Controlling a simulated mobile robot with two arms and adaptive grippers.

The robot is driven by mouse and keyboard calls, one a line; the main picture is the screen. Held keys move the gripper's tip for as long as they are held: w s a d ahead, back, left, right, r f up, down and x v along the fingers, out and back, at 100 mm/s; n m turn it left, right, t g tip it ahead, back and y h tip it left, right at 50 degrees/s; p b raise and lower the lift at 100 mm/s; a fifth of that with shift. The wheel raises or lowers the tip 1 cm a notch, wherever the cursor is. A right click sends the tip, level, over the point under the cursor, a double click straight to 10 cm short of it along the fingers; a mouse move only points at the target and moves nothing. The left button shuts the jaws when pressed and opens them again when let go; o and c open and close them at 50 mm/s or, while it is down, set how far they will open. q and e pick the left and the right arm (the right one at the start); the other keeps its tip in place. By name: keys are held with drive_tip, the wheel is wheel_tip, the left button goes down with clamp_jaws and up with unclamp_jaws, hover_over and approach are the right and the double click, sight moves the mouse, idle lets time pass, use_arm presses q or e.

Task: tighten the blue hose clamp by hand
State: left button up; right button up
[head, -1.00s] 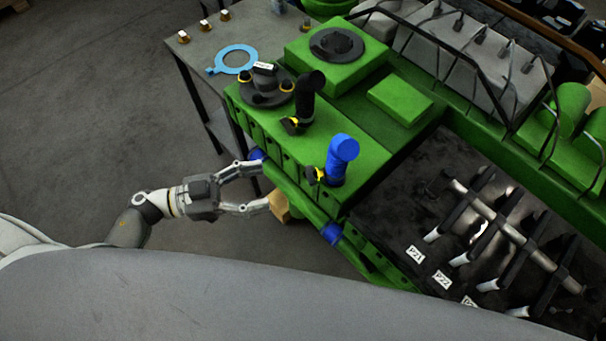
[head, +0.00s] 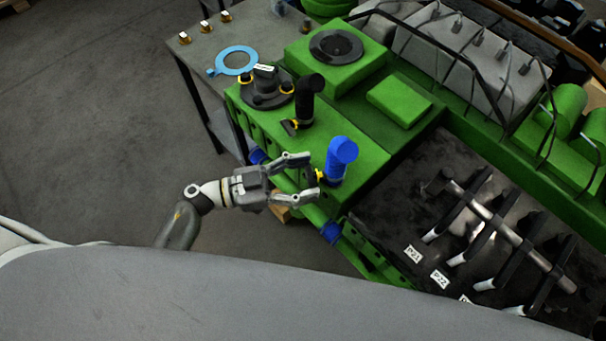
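A blue elbow hose (head: 342,152) stands upright on the green engine housing, near its right front edge. The blue hose clamp sits low on this hose; its yellow thumb piece (head: 320,177) shows at the left side of the hose, and the band is hard to make out. My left gripper (head: 313,179) is open, its two fingers pointing right, one on the far side and one on the near side of the yellow piece. I cannot tell whether the fingers touch it. My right gripper is out of view.
A black elbow hose (head: 309,97) with its own clamp (head: 290,126) stands to the left on the housing. A grey table (head: 200,62) holds a light blue ring (head: 236,60).

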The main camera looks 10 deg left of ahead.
use_arm(q)
drive_tip(key=c, duration=0.9)
drive_tip(key=shift+m, duration=0.3)
drive_tip(key=shift+m+p, duration=0.55)
drive_tip(key=shift+m, duration=2.55)
drive_tip(key=o, duration=1)
drive_tip(key=shift+o, duration=0.2)
